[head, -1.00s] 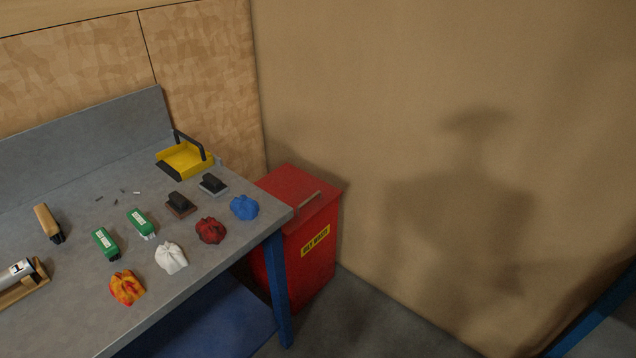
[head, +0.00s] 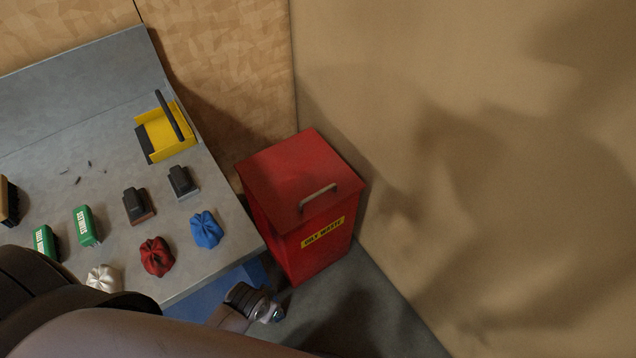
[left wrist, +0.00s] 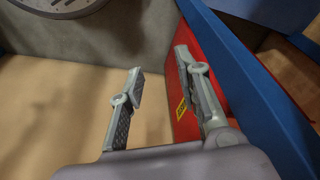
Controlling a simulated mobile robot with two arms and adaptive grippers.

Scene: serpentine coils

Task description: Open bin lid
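The red bin (head: 312,245) stands on the floor beside the workbench, with a yellow "OILY WASTE" label on its front. My right gripper is not in view.
A blue bench leg (left wrist: 250,105) is close beside the bin in the left wrist view. A brown wall stands right behind the bin.

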